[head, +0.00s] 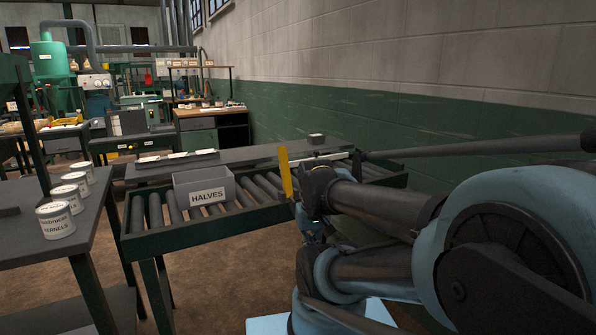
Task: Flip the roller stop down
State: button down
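The roller stop appears to be the yellow bar (285,171) in the middle of the head view. It stands nearly upright at the roller conveyor (180,238), leaning slightly, with its top above the frame. My arm fills the right side and passes just right of the bar. My gripper is hard to make out among the dark arm parts near the bar's lower end. I cannot tell whether it touches the bar or whether its fingers are open. The bar's lower end is partly hidden by my arm.
A grey bin marked HALVES (206,193) sits on the rollers left of the bar. Several labelled cans stand on a dark table (90,225) at left. A green and grey block wall (420,115) runs close along the right. Brown floor shows between the tables.

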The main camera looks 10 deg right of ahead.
aim_at(284, 163)
jog(key=z, duration=0.9)
jog(key=k, duration=1.5)
jog(key=u, duration=1.35)
jog(key=i, duration=1)
jog(key=z, duration=0.05)
